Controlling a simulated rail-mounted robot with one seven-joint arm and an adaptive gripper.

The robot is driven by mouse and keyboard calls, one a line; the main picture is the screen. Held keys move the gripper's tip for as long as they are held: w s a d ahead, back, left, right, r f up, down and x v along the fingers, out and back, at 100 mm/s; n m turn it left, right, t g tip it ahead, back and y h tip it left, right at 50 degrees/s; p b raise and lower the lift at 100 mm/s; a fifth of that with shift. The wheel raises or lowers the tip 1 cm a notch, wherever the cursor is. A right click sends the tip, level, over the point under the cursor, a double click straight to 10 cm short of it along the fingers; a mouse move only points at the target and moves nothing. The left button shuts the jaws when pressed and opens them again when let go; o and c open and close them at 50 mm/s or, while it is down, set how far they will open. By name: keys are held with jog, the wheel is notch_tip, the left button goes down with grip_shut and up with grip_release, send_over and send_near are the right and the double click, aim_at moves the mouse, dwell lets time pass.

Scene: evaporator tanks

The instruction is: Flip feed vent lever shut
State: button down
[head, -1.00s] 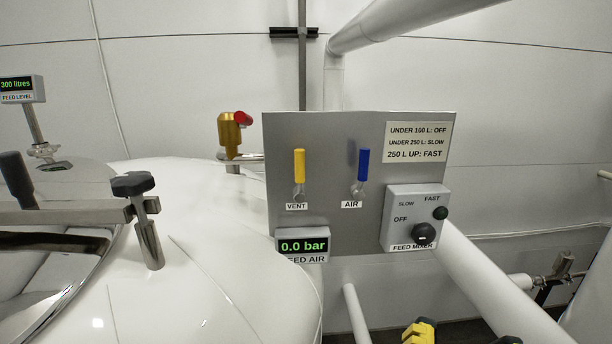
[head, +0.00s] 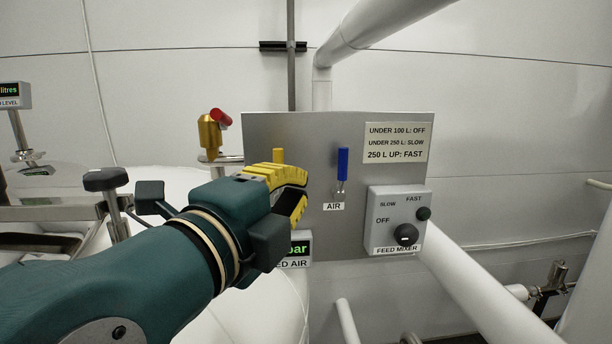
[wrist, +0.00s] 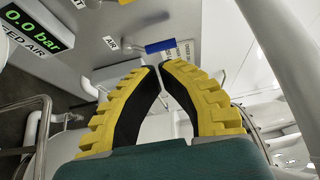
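The yellow vent lever (head: 279,155) stands upright on the grey panel (head: 310,130) in the head view. Only its upper part shows; my gripper hides the rest and the VENT label. My gripper (head: 305,188), with ridged yellow fingers, is in front of the panel, overlapping the lever's lower part in the picture. I cannot tell whether it touches the lever. In the wrist view the fingertips (wrist: 160,66) of my gripper meet or nearly meet, with nothing seen between them. The vent lever's handle is not visible in the wrist view.
The blue air lever (head: 343,163) stands upright to the right; it also shows in the wrist view (wrist: 160,47). The feed mixer box (head: 398,220) is at lower right. The feed air display (wrist: 34,29) reads 0.0 bar. A brass valve (head: 209,133) sits left of the panel.

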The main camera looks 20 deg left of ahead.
jog(key=shift+a+f, duration=0.1)
jog(key=shift+a, duration=0.15)
jog(key=w+a+p, duration=0.3)
jog(key=w+p, duration=0.3)
jog(key=w, duration=0.3)
jog(key=shift+p, duration=0.4)
jog(key=shift+f, duration=0.1)
